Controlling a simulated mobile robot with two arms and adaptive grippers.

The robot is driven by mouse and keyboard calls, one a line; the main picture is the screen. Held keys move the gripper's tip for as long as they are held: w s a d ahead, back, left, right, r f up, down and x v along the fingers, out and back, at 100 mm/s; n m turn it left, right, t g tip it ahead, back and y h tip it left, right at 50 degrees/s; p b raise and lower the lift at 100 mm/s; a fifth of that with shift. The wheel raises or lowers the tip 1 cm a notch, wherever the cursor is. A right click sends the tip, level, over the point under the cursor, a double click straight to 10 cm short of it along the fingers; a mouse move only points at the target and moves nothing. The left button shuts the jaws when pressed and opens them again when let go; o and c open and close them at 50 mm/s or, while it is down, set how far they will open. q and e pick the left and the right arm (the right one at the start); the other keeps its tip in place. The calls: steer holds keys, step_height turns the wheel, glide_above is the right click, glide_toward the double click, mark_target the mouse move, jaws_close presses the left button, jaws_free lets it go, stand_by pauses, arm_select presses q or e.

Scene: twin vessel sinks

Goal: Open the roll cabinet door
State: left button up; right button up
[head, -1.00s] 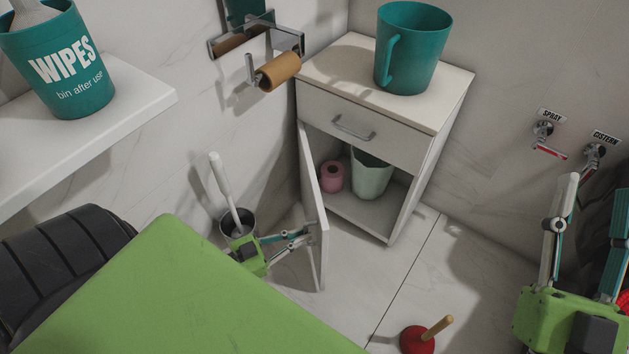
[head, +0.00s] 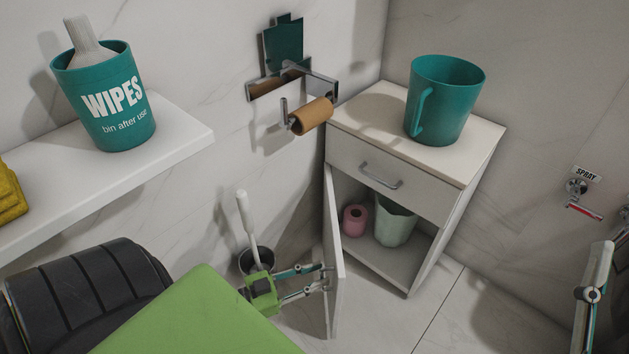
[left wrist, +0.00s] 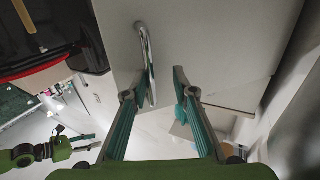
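The white roll cabinet (head: 440,193) has its lower door (head: 333,255) standing open, seen nearly edge-on in the head view. A pink roll (head: 354,220) and a pale green bin (head: 394,222) show inside. My left gripper (head: 322,276) is at the door's outer face. In the left wrist view, the door face (left wrist: 210,45) fills the middle and its metal bar handle (left wrist: 147,60) reaches down between my left gripper's fingers (left wrist: 160,80). These fingers are apart, with the handle close to the left one. One finger of my right gripper (head: 592,300) shows at the head view's right edge.
A teal mug-like cup (head: 442,100) stands on the cabinet top. A toilet brush (head: 250,230) in its holder stands left of the door, close to my left gripper. A wall shelf (head: 170,140) holds a wipes bin (head: 118,110). Floor right of the cabinet is clear.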

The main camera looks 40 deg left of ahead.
arm_select(q)
steer(key=shift+s+d, duration=0.1)
steer(key=v, duration=1.2)
steer(key=shift+c, duration=0.4)
